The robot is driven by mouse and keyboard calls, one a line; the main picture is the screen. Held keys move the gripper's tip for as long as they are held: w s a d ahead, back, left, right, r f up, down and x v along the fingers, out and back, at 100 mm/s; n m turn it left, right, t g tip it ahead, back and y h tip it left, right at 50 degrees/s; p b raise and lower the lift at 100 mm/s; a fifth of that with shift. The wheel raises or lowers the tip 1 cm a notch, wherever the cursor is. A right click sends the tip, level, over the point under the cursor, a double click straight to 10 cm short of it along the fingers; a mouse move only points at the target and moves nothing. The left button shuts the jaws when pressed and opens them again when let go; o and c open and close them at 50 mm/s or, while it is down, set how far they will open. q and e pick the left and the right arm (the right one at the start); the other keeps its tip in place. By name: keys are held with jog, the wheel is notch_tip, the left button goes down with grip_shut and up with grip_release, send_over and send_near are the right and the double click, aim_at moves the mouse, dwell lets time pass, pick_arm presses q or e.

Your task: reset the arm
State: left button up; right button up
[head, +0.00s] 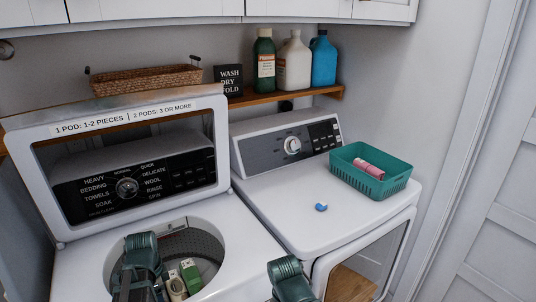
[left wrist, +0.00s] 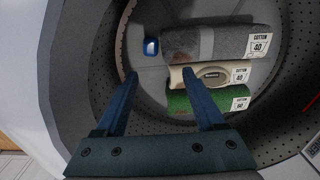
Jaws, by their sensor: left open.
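My left arm reaches down into the open washer (head: 75,278) in the head view. In the left wrist view my left gripper (left wrist: 159,75) is open, with its two blue fingers apart and nothing between them. Past the fingertips, inside the drum (left wrist: 285,110), lie a grey rolled cloth (left wrist: 225,42), a beige one (left wrist: 215,76) and a green one (left wrist: 208,101), each with a cotton label. A small blue and white pod (left wrist: 151,47) lies left of the grey cloth. A link of my right arm shows at the bottom of the head view; its fingers are out of frame.
The washer lid (head: 130,108) stands raised behind the drum. On the dryer (head: 290,225) lie a blue pod (head: 321,207) and a green basket (head: 345,177) with a pink item (head: 369,168). Bottles (head: 293,62) and a wicker basket (head: 145,79) stand on the shelf.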

notch_tip(320, 180, down, 6)
jog(key=b, duration=0.5)
notch_tip(320, 180, up, 11)
jog(key=p, duration=1.1)
jog(key=shift+r, duration=0.15)
